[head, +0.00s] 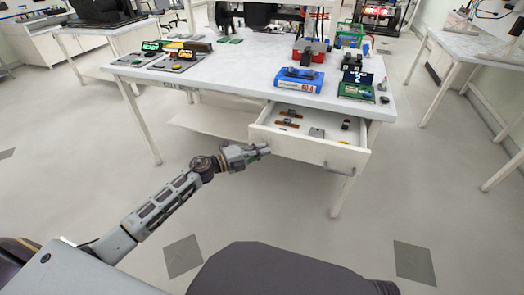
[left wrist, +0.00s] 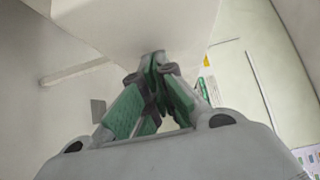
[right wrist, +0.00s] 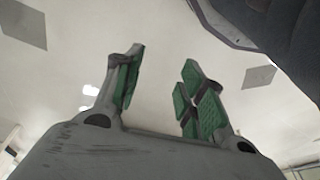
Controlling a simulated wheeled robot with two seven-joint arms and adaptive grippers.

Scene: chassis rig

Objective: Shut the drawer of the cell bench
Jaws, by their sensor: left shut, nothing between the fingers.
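The white drawer (head: 315,150) of the cell bench (head: 222,72) stands pulled out under the front right of the top. Small parts lie inside it, and a handle shows low on its front. My left gripper (head: 266,150) is at the left part of the drawer front, its fingers closed together with nothing between them. In the left wrist view its fingertips (left wrist: 153,62) meet close to a pale panel; I cannot tell whether they touch it. My right gripper (right wrist: 158,85) is spread open and empty over the floor in the right wrist view, and is not in the head view.
On the bench top stand a blue box (head: 299,80), a red bin (head: 310,50) and a green board (head: 356,91). A lower shelf (head: 215,124) lies left of the drawer. Another table (head: 470,45) stands at the right. The floor before the bench is clear.

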